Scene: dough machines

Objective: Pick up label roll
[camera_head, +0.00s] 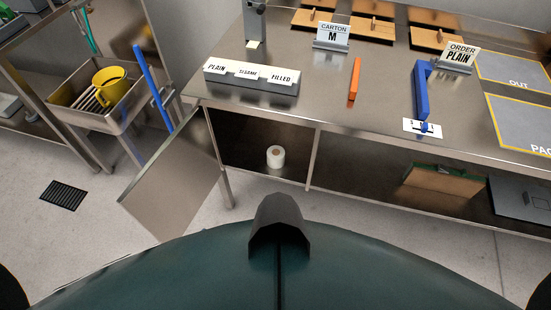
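A white roll (275,157), which looks like the label roll, stands upright on the lower shelf (247,150) under the steel worktable. Its round end with a small core hole faces up. It sits in the left bay, near the shelf's front edge and left of an upright post. Neither of my grippers is in view, and nothing touches the roll.
A steel panel (172,190), apparently an open door, sticks out at the bay's left. The worktable (320,105) holds a sorter labelled PLAIN, SESAME and FILLED (250,80), an orange bar (354,79) and a blue tool (421,92). The bay around the roll is clear.

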